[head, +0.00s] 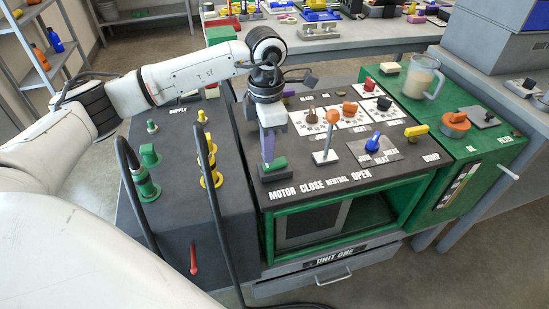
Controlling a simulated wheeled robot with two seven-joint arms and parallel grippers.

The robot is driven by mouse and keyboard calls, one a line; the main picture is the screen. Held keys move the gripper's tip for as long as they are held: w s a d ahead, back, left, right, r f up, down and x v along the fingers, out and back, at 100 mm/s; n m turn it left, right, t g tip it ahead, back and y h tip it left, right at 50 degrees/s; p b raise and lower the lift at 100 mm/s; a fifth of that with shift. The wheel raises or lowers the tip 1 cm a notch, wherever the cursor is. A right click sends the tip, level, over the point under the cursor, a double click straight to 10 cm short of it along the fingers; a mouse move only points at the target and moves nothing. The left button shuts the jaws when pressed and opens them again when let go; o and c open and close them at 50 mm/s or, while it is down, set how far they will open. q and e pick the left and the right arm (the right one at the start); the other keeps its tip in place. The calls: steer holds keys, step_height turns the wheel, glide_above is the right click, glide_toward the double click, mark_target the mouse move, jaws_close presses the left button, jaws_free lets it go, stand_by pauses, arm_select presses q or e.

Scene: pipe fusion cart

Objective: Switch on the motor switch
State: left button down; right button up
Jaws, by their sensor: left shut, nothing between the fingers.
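The motor switch (277,166) is a green rocker on a dark base, just above the word MOTOR near the front left of the dark panel. My left gripper (268,157) comes down from above it, shut and empty. Its fingertips are at the left end of the green rocker. I cannot tell whether they touch it or are just behind it. The gripper partly hides the rocker's left side, and which way it is tipped is unclear. My right gripper is not in view.
A blue valve handle (375,142) and a yellow dump handle (417,130) lie farther right. Black hoses (208,190) arch on the left. A clear jug (422,78) stands at the back right.

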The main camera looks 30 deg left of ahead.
mark_target(268, 165)
arm_select(q)
step_height(268, 165, up, 6)
steer(key=p, duration=0.3)
steer(key=shift+f, duration=0.25)
stand_by(0.4)
